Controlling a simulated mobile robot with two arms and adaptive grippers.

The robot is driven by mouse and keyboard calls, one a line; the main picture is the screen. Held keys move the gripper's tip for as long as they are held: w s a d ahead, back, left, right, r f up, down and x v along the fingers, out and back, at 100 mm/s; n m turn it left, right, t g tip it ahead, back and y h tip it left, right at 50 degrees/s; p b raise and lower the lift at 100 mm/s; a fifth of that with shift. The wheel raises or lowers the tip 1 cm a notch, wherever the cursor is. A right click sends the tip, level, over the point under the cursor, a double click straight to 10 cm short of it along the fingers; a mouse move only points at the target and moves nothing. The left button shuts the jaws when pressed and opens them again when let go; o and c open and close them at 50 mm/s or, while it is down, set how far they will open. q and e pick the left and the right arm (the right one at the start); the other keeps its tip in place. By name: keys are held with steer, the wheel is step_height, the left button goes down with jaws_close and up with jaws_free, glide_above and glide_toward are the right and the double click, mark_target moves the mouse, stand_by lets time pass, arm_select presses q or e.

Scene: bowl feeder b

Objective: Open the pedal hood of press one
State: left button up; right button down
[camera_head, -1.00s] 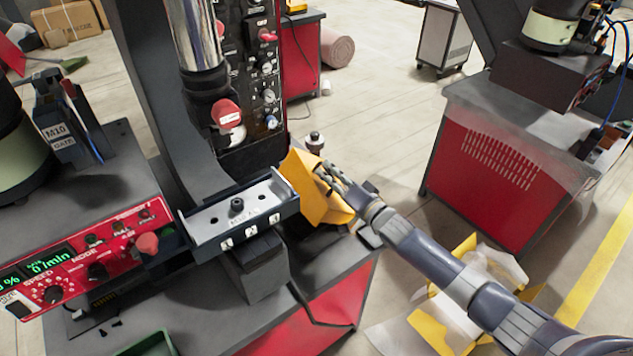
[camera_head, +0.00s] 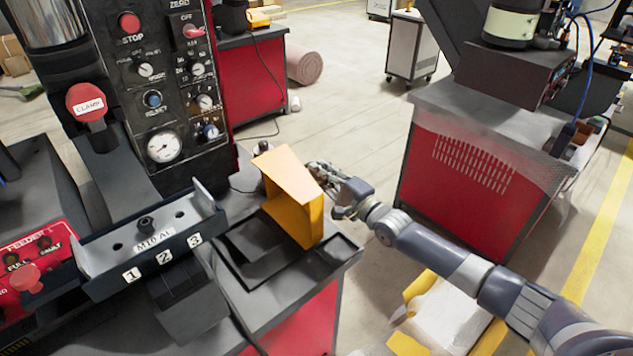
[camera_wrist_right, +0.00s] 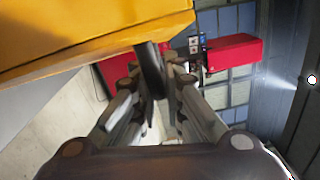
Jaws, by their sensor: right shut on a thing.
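The yellow pedal hood (camera_head: 290,195) stands steeply raised on the grey top of press one (camera_head: 262,292), at its right end. A dark, flat recessed area (camera_head: 262,245) lies bare to its left. My right gripper (camera_head: 320,172) is at the hood's right side, near its upper part. In the right wrist view, its fingers (camera_wrist_right: 152,78) are shut on a dark tab (camera_wrist_right: 151,68) that sticks down from the yellow hood (camera_wrist_right: 90,30). The fingertips are partly hidden by the hood in the head view. My left gripper is not in view.
The press's control panel (camera_head: 165,90) and the numbered M10 tray (camera_head: 150,243) stand left of the hood. A second red cabinet (camera_head: 470,170) is at the right. A yellow-edged thing (camera_head: 445,315) lies below my right arm. Open floor (camera_head: 350,110) lies behind.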

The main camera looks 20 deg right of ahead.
steer(key=shift+w+d+f+m+b, duration=0.15)
steer(key=shift+d+f+m+b, duration=0.25)
steer(key=shift+f+b, duration=0.15)
steer(key=c, duration=1.7)
jaws_free()
steer(key=v, duration=1.2)
steer(key=shift+d+r, duration=0.1)
